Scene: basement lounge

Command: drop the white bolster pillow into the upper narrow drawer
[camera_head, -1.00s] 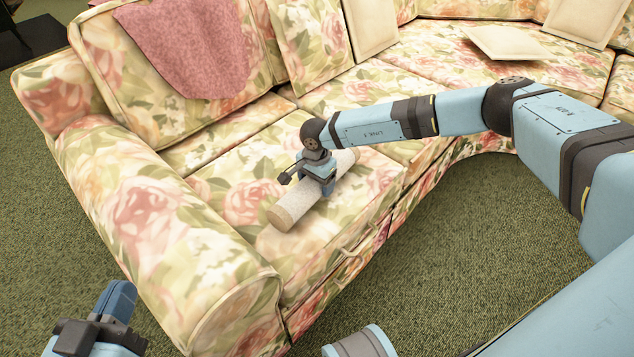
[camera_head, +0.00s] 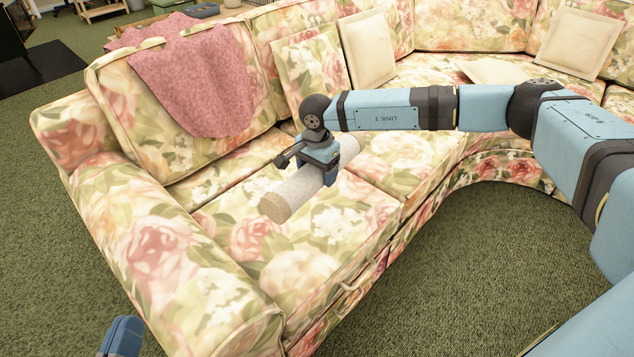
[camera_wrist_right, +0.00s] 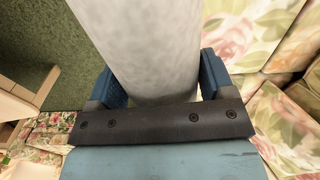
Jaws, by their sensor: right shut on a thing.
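The white bolster pillow (camera_head: 294,194) is a pale grey-white cylinder with a beige end. My right gripper (camera_head: 326,170) is shut around its middle, and the pillow appears held a little above the floral sofa seat. In the right wrist view the pillow (camera_wrist_right: 150,45) lies between the two blue fingers of the right gripper (camera_wrist_right: 160,85). Part of my left gripper (camera_head: 122,337) shows at the bottom left edge, away from the pillow; its jaws cannot be made out.
The floral sofa (camera_head: 150,240) curves from its left arm to the right. A pink throw (camera_head: 195,80) hangs over its back, and cream cushions (camera_head: 368,50) lie along it. Green carpet (camera_head: 480,270) is open in front. Low furniture stands behind the sofa at the upper left.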

